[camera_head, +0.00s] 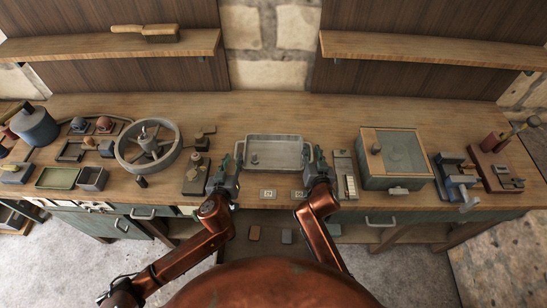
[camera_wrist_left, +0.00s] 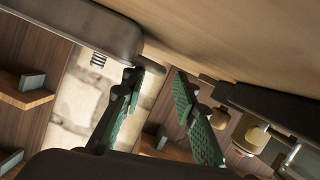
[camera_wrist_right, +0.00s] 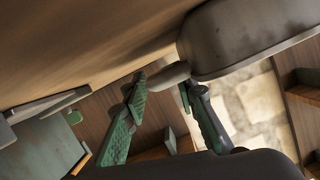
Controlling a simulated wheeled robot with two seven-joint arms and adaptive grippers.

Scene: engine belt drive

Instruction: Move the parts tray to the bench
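The parts tray (camera_head: 275,169) is a shallow grey metal tray on the bench (camera_head: 325,112), near the middle of its front part. A small dark part seems to lie in it. My left gripper (camera_head: 231,162) is at the tray's left end and my right gripper (camera_head: 313,160) at its right end. In the left wrist view, the fingers (camera_wrist_left: 157,80) are apart, with the tray's end handle (camera_wrist_left: 150,66) near the fingertips. In the right wrist view, the fingers (camera_wrist_right: 163,88) are apart, with the other handle (camera_wrist_right: 168,77) at the gap between them. Firm contact cannot be seen.
A spoked wheel (camera_head: 147,147) and a small dark fixture (camera_head: 196,172) stand left of the tray. A narrow holder (camera_head: 345,174) and a green box (camera_head: 394,180) stand to the right. Small labelled plates (camera_head: 268,194) lie in front. The bench behind the tray is clear.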

